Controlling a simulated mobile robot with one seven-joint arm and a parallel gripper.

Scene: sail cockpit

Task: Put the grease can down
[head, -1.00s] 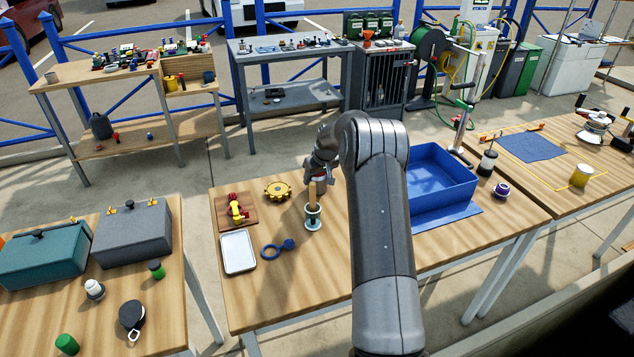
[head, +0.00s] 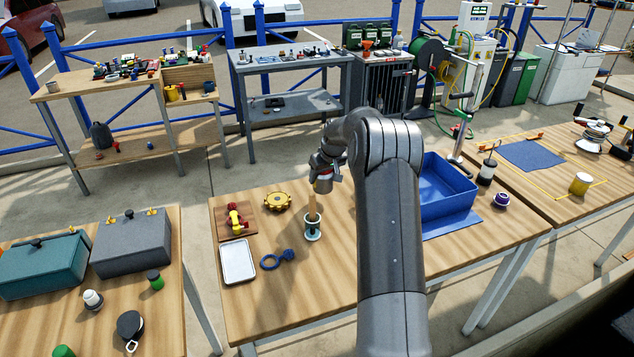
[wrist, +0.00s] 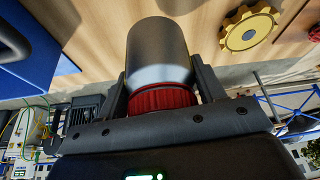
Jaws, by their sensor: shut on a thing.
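My gripper (head: 326,176) is in the air over the middle table, partly hidden behind my own arm in the head view. In the wrist view my gripper (wrist: 161,90) is shut on a smooth grey can with a red ribbed collar (wrist: 157,50), which I take to be the grease can. The can (head: 322,187) shows only as a small piece below the jaws in the head view. It points down toward the wooden tabletop (head: 335,290) and looks clear of it.
A pot with a wooden handle (head: 312,229) stands just below and left of my gripper. A yellow gear (head: 277,201), a white tray (head: 238,262), a blue ring tool (head: 277,260) and a blue bin (head: 445,190) share the table. The front middle of the table is bare.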

